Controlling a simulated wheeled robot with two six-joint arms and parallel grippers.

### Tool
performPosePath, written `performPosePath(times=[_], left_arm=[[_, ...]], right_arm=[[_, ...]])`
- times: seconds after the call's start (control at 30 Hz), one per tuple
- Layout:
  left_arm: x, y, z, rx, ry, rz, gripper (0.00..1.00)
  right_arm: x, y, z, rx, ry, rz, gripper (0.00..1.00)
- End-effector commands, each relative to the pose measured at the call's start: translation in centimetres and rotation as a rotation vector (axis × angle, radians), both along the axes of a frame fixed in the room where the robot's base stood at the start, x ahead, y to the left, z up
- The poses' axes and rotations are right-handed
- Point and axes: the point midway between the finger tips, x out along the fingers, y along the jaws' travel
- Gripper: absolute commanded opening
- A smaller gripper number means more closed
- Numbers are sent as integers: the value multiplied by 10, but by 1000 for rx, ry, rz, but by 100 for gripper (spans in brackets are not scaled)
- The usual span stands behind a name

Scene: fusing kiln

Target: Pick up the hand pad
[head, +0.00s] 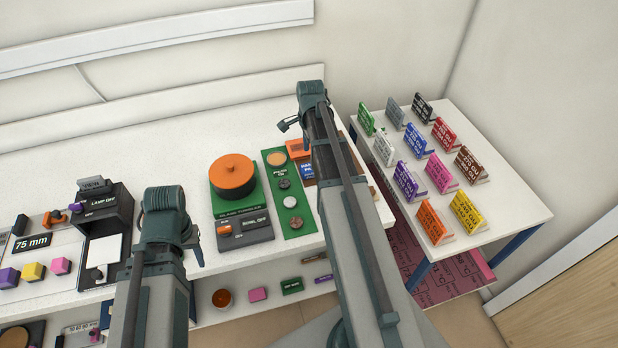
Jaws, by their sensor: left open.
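I cannot tell for sure which object is the hand pad. Small blocks lie on the shelf under the bench: a pink block (258,294), a green labelled block (291,286) and a purple one (323,278). An orange piece (297,149) and a blue labelled piece (307,170) lie on the bench, partly behind my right arm. My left gripper (196,250) is open at the bench's front edge, left of the small blocks, mostly hidden by its arm. My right gripper (289,124) shows only as a small dark part above the bench's back; its jaws are unclear.
A glass turntable with an orange disc (233,175) and a green strip with round pieces (288,205) stand on the bench. A lamp viewer (104,210) stands left. A white side table (473,205) holds several coloured cards. An orange-brown bowl (221,298) sits on the shelf.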

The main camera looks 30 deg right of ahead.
Motion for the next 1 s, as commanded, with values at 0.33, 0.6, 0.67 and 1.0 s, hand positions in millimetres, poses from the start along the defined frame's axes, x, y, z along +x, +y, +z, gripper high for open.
performPosePath(times=[0.33,0.6,0.67,1.0], left_arm=[[0,0,-14,0,0,1,50],[0,0,-39,0,0,2,50],[0,0,-47,0,0,2,50],[0,0,-65,0,0,2,50]], right_arm=[[0,0,-14,0,0,0,91],[-1,0,-39,0,0,0,91],[-1,0,-47,0,0,0,91],[-1,0,-65,0,0,0,91]])
